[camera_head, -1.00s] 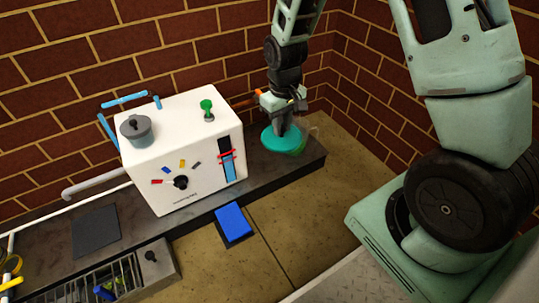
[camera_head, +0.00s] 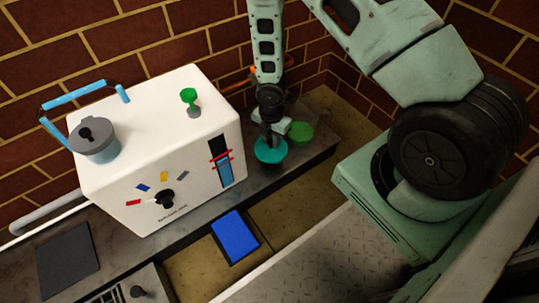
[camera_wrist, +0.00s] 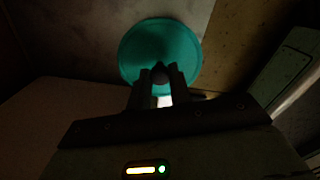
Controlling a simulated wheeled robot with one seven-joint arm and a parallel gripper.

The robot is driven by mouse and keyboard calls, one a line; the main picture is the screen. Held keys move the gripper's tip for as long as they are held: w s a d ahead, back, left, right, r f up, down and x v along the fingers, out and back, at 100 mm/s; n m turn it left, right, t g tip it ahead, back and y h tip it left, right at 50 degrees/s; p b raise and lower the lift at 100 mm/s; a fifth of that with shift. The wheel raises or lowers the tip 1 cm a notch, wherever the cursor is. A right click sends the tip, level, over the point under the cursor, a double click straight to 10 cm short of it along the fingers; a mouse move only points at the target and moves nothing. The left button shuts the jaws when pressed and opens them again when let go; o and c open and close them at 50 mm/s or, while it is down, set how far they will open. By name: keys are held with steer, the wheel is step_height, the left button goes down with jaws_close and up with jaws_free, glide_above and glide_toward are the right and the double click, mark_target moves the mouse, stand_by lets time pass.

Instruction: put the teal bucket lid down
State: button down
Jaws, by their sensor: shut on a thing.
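The teal bucket lid (camera_head: 271,153) is a round disc with a knob on top, over the dark counter right of the white machine. My gripper (camera_head: 270,136) is above it, shut on its knob. In the wrist view the lid (camera_wrist: 150,50) fills the upper middle, with my gripper's fingers (camera_wrist: 160,80) closed around the grey knob. A round green thing (camera_head: 300,132), which may be the bucket, stands just behind and right of the lid. I cannot tell whether the lid touches the counter.
The white machine (camera_head: 160,150) with a dial, a grey pot and a green knob on top stands left of the lid. A blue block (camera_head: 235,237) is in front of the counter. The dark counter (camera_head: 312,158) has some bare room right of the lid.

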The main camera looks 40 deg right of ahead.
mark_target(271, 147)
step_height(271, 147, down, 7)
steer(key=b, duration=0.3)
steer(key=shift+b, duration=0.35)
steer(key=shift+r, duration=0.1)
steer(key=c, duration=1.3)
jaws_free()
step_height(271, 147, up, 12)
steer(key=p, duration=0.8)
